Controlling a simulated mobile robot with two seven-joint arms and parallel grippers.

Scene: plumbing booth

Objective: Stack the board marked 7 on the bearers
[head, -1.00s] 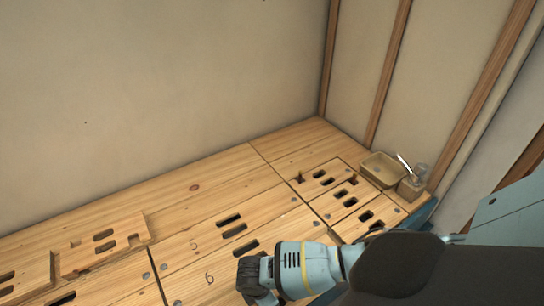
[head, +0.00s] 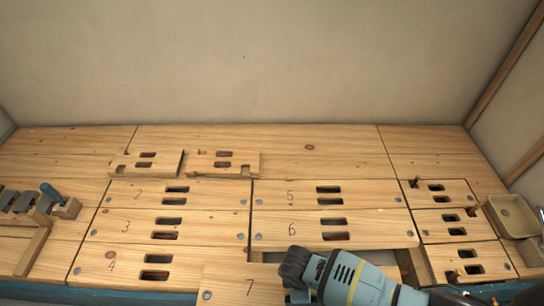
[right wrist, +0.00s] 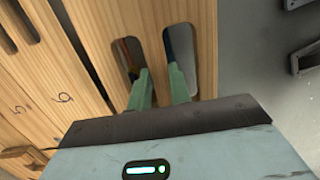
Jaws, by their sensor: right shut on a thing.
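The board marked 7 (head: 235,285) is at the bottom of the head view, in front of the board marked 6, its left end overlapping the edge of the board marked 4. My right gripper (head: 288,282) is at its right part. In the right wrist view the two fingers (right wrist: 160,85) go into the two slots of the board (right wrist: 148,35) and are shut on the wood between them. The lower edge of the board is cut off in the head view. Wooden strips (head: 34,252) lie at the far left; I cannot tell if they are the bearers. My left gripper is not in view.
Boards marked 2, 3, 4, 5 and 6 (head: 375,230) lie flat with slots. An opening (head: 385,258) shows in front of board 6. Two notched pieces (head: 222,162) lie at the back. A tray (head: 512,217) stands right; a blue-handled tool (head: 50,192) is left.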

